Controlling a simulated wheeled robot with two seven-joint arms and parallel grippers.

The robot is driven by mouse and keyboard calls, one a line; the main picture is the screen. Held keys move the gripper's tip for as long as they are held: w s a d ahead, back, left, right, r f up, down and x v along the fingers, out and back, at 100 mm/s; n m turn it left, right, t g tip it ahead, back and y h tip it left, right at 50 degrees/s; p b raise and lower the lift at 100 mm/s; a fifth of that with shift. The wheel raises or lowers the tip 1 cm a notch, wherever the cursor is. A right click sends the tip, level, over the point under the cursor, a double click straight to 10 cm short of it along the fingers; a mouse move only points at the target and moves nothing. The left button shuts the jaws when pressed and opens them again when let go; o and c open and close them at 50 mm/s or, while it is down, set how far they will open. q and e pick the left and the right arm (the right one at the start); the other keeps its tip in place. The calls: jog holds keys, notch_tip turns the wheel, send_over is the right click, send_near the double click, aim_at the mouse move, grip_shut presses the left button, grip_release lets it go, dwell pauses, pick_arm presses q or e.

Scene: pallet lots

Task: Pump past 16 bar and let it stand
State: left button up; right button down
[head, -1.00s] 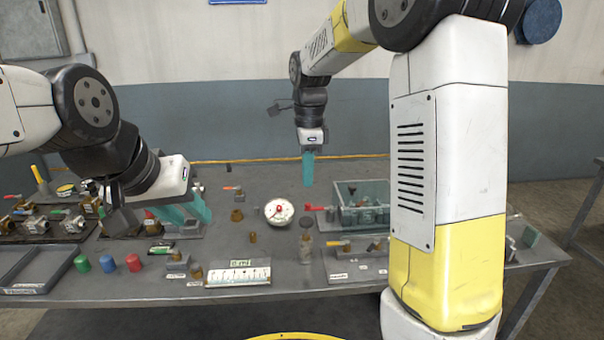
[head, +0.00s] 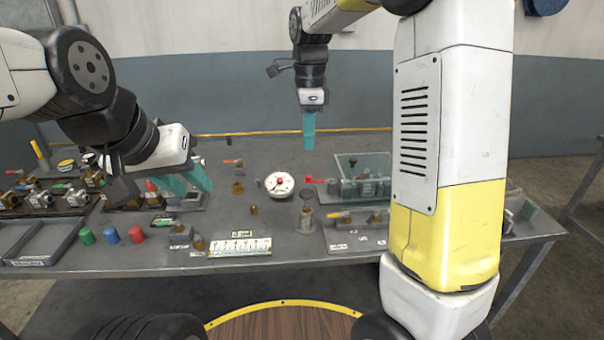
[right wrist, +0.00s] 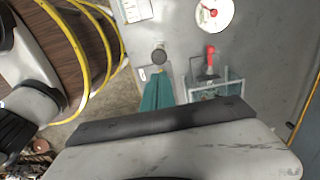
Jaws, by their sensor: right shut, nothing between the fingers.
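A round white gauge (head: 279,184) with a red centre lies on the bench; it also shows in the right wrist view (right wrist: 213,14). Its reading is too small to tell. Right of it is a teal-walled open box (head: 362,168) with a red lever (head: 314,180) at its left; the lever shows in the right wrist view (right wrist: 210,60). My right gripper (head: 308,132) is shut and empty, pointing down behind the gauge in the head view. My left gripper (head: 187,182) has its teal fingers apart, low over the left of the bench, with nothing visible between them.
A grey divided tray (head: 38,243) and green, blue and red caps (head: 111,236) are at the front left. Brass valves (head: 40,200) stand behind. A scaled white plate (head: 239,247) lies at the front edge. The back of the bench is mostly clear.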

aim_at(308, 192)
notch_tip(308, 192, down, 13)
jog(key=shift+r, duration=0.15)
dwell(0.4)
jog(key=shift+s+f, duration=0.15)
jog(key=shift+f, duration=1.7)
